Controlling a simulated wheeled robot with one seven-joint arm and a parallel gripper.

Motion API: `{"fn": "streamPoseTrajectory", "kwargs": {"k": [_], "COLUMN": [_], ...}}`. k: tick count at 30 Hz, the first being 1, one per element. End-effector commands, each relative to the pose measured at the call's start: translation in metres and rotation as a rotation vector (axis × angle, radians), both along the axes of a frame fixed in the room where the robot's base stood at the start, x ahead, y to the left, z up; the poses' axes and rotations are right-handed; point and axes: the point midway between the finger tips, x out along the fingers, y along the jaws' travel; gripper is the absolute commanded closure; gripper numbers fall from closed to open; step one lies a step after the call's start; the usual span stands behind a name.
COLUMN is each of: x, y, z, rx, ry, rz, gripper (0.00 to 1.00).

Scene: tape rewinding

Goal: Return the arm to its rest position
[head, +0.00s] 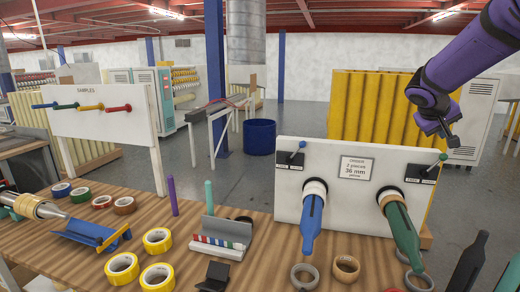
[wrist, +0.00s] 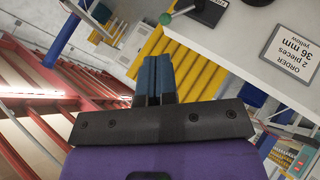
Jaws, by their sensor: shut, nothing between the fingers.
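My gripper (head: 451,142) is at the end of my purple arm at the upper right of the head view. It hangs in the air above the right end of the white order board (head: 322,218). In the wrist view, the fingers of my gripper (wrist: 153,62) are together, with nothing between them. The green-knobbed lever (head: 440,160) on the board is just below the gripper in the head view. The same green knob (wrist: 165,19) shows beyond the fingertips in the wrist view, apart from them.
A blue spindle (head: 311,222) and a green spindle (head: 403,232) stick out from the board. Yellow tape rolls (head: 122,268), other rolls and a grey cutting holder (head: 220,236) lie on the wooden table (head: 195,272). The air left of my arm is clear.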

Motion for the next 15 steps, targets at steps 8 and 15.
{"fn": "streamPoseTrajectory", "kwargs": {"k": [8,15], "x": [-0.098,-0.181], "y": [0.055,0.103], "z": [0.025,0.028], "rx": [0.188,0.349], "ry": [-0.007,-0.009], "rz": [0.012,0.057], "gripper": [1.0,1.0]}}
